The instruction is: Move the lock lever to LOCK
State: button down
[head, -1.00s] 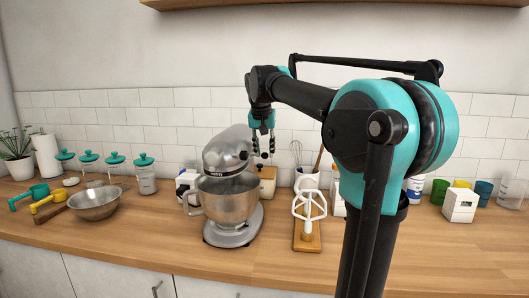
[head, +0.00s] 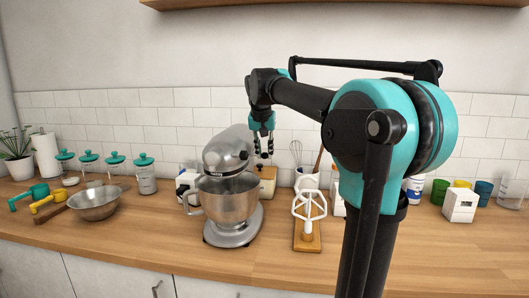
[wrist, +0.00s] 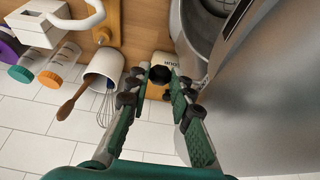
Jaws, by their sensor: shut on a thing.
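My gripper (head: 264,152) points down at the right side of the mixer. In the wrist view my gripper (wrist: 160,78) has its fingertips close around a small dark knob (wrist: 160,74), which seems to be the lock lever's end. The fingers hide the rest of the lever in the head view. I cannot read a LOCK mark.
A white crock (head: 306,181) with a whisk and a white beater on a board (head: 306,243) are to the right. A metal bowl (head: 95,205) is at left. The front counter is clear.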

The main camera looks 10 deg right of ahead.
jog(key=shift+s+a, duration=0.2)
jog(key=shift+s, duration=0.4)
jog(key=shift+s+a, duration=0.2)
jog(key=shift+s, duration=0.4)
jog(key=c, duration=1.6)
grip_release()
jog(key=v, duration=1.2)
jog(key=shift+s, duration=0.1)
